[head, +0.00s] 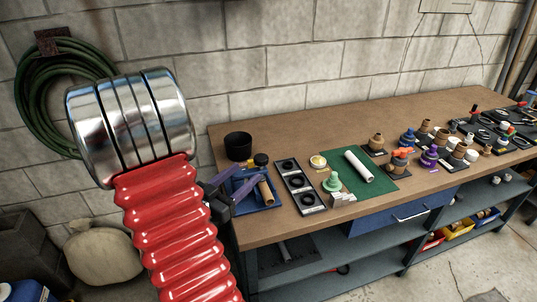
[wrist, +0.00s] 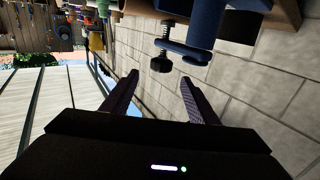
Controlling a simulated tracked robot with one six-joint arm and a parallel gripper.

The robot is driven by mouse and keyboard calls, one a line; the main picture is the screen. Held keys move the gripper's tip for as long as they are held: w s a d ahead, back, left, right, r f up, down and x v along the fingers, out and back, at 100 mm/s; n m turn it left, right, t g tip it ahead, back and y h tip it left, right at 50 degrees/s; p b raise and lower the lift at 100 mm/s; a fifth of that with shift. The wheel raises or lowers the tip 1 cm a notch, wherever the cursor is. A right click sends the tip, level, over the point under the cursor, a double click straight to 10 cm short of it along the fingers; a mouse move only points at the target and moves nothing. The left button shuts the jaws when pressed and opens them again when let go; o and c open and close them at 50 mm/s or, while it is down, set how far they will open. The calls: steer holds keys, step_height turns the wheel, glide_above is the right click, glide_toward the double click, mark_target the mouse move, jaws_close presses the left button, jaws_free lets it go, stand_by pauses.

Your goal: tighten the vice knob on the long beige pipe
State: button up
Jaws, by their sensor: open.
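The long beige pipe (head: 266,191) lies at a slant in a blue vice (head: 256,208) at the near left end of the workbench. The blue vice also shows at the top of the wrist view (wrist: 204,28). A black knob (wrist: 160,63) hangs from a blue bar below the bench edge there. My gripper (head: 237,182) is in front of the bench's left end, beside the vice. In the wrist view my gripper (wrist: 160,79) is open and empty. The knob appears between and beyond its two fingertips, apart from them. I cannot clearly see the pipe in the wrist view.
A black cup (head: 238,146) stands behind the vice. A black tray with round recesses (head: 299,187) and a green mat (head: 375,181) with a white tube (head: 359,166) lie to the right. Block wall (wrist: 265,85) fills the wrist view's right. Shelves (head: 380,255) sit under the bench.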

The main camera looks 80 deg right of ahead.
mark_target(266, 156)
steer(key=shift+d, duration=0.1)
steer(key=shift+x, duration=6.85)
steer(key=shift+c, duration=0.4)
steer(key=c, duration=1)
steer(key=shift+o, duration=0.2)
steer(key=shift+s+m+g+y, duration=0.15)
steer(key=shift+m+g+y, duration=0.2)
steer(key=shift+g, duration=0.25)
steer(key=shift+s+a+m+g+y, duration=0.15)
steer(key=shift+m+g+y, duration=0.2)
steer(key=shift+m+g, duration=0.2)
steer(key=shift+s+a+m+g+y, duration=0.15)
steer(key=shift+m+g+y, duration=0.2)
steer(key=shift+g, duration=0.3)
